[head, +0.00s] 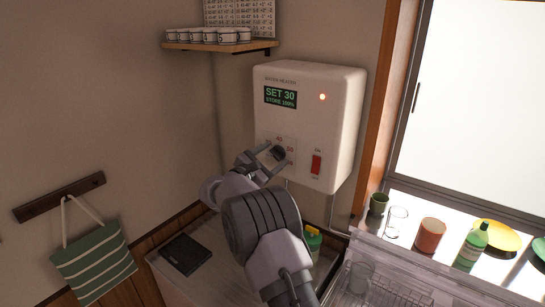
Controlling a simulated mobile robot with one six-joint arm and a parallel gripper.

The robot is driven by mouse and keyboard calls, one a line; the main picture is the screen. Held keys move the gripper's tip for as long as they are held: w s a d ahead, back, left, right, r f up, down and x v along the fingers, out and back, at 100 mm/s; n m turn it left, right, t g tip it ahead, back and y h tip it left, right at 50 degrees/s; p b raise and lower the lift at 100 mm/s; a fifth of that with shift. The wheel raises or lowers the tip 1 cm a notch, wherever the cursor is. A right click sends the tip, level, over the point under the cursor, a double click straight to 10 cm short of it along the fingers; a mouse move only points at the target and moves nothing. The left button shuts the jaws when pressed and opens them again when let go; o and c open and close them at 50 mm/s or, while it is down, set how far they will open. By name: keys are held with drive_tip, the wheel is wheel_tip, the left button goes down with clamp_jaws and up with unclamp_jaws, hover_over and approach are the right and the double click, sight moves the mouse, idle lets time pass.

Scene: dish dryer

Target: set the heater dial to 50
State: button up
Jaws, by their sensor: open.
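The white water heater (345,115) hangs on the wall beside the window. Its green display (280,97) reads "SET 30" and "STORE 100%". An orange-red light (322,97) glows at its upper right. The dark round dial (279,153) sits low on the front, with numbers printed around it; where its pointer stands is too small to tell. My gripper (277,156) is at the dial with its fingers apart, one to each side of the dial. Whether the fingers touch it I cannot tell. A red switch (316,164) is right of the dial.
A shelf (220,46) with several cups is at the upper left. Below are a counter with a dark flat item (185,253) and a green bottle (312,240). Cups, a bottle and plates line the windowsill. A striped bag (94,262) hangs at left.

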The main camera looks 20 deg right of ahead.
drive_tip(key=c, duration=1.4)
drive_tip(key=shift+o, duration=0.2)
drive_tip(key=shift+b, duration=0.3)
